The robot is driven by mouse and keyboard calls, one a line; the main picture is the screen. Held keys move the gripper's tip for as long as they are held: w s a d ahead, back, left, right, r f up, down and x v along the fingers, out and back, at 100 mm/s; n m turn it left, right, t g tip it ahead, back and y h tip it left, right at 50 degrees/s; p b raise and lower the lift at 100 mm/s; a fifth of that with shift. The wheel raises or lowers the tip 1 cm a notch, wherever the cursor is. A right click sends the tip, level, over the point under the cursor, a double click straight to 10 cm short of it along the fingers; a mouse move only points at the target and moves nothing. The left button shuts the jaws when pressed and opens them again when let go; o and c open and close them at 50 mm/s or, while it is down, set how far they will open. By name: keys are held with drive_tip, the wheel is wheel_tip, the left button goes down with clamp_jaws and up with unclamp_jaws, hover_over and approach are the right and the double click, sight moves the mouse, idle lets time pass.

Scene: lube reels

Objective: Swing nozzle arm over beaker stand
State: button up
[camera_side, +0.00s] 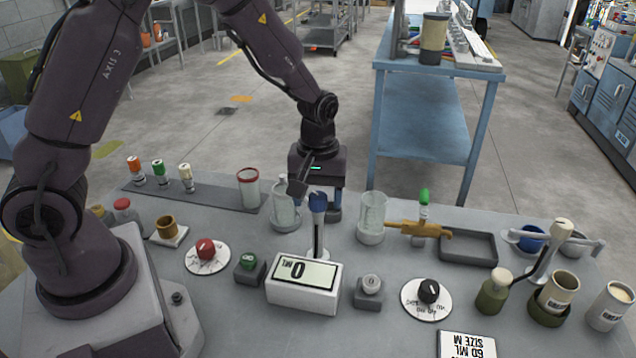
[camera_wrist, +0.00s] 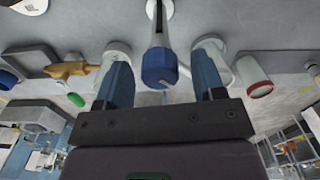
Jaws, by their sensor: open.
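A pale upright post with a blue cap (camera_side: 318,203) stands behind the white display box. My gripper (camera_side: 317,192) is open and pointed down at the cap. In the wrist view the blue cap (camera_wrist: 158,68) sits between the two spread fingers, with gaps on both sides. A clear beaker (camera_side: 284,212) on a round stand is left of the post. Another clear beaker (camera_side: 372,213) on a round stand is right of it. A tan spout-like piece (camera_side: 418,230) by a green-topped post is right of that. I cannot tell which part is the nozzle arm.
The white box (camera_side: 303,290) reads "0 ML". A red-rimmed jar (camera_side: 249,188) is left of the beakers. A grey tray (camera_side: 468,248) and a pale swing-type arm (camera_side: 548,252) with a cup are at right. Dials and buttons line the front. A blue workbench (camera_side: 420,110) stands behind.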

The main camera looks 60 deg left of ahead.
wheel_tip(320, 180, up, 13)
idle(0.4)
drive_tip(key=shift+f, duration=0.1)
drive_tip(key=s+d+r+m+t, duration=0.1)
drive_tip(key=s+r+m, duration=0.3)
drive_tip(key=s, duration=0.5)
drive_tip(key=s+d+r+m+t, duration=0.1)
drive_tip(key=s+r+m+t, duration=0.3)
drive_tip(key=s, duration=0.5)
drive_tip(key=shift+r+m+t, duration=0.3)
drive_tip(key=shift+r+m, duration=0.05)
drive_tip(key=shift+m, duration=0.85)
